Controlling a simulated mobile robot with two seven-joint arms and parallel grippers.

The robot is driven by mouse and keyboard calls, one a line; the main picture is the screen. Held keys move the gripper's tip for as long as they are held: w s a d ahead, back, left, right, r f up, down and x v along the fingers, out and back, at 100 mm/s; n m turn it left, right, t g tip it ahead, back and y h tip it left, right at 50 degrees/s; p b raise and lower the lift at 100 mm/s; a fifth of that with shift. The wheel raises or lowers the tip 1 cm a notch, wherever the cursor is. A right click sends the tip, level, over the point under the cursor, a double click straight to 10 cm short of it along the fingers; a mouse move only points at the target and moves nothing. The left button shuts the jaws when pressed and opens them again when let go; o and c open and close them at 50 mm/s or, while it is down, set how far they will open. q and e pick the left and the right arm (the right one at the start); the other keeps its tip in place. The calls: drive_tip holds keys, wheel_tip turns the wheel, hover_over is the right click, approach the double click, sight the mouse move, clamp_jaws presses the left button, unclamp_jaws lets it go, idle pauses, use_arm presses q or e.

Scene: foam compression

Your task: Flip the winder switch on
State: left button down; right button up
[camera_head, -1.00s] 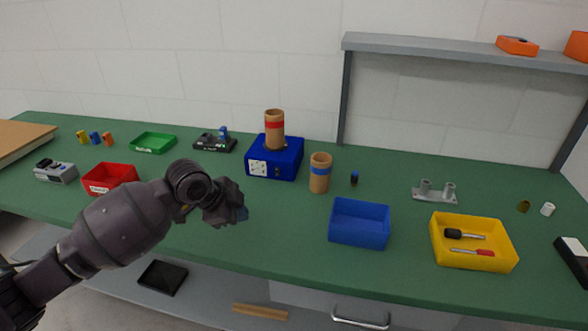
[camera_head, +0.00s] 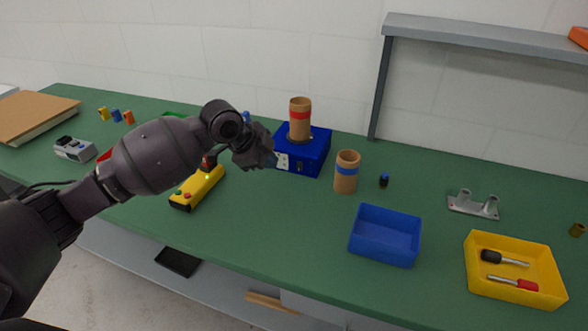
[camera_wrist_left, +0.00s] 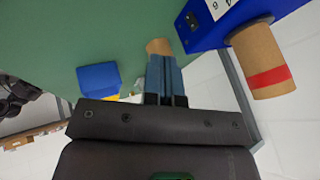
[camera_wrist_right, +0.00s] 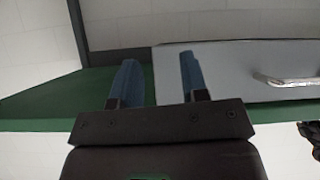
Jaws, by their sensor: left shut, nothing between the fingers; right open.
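The winder is a blue box (camera_head: 310,152) at the back of the green table, with an upright cardboard tube (camera_head: 300,118) with a red band on top. Its pale front panel is partly covered by my left gripper (camera_head: 271,158). In the left wrist view the winder (camera_wrist_left: 213,35) is at the upper right, its tube (camera_wrist_left: 262,62) beside it. A small black switch (camera_wrist_left: 191,20) shows on its face. My left gripper (camera_wrist_left: 165,62) is shut and empty, close to the winder's front; contact cannot be told. My right gripper (camera_wrist_right: 158,72) is open and empty.
A cardboard tube with a blue band (camera_head: 346,174) stands right of the winder. A blue bin (camera_head: 385,249) and a yellow bin (camera_head: 480,283) with screwdrivers lie nearer. A yellow control box (camera_head: 190,193) lies beside my left arm. A shelf (camera_head: 480,35) stands at the back right.

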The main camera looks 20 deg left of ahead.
sight(299, 166)
use_arm(q)
drive_tip(key=b+x, duration=0.1)
drive_tip(key=x, duration=0.9)
drive_tip(key=shift+w+a, duration=0.1)
drive_tip(key=shift+w, duration=1.8)
drive_tip(key=shift+w+f+b, duration=0.15)
drive_tip(key=shift+w+b, duration=0.2)
drive_tip(key=shift+s, duration=0.1)
drive_tip(key=shift+r, duration=0.2)
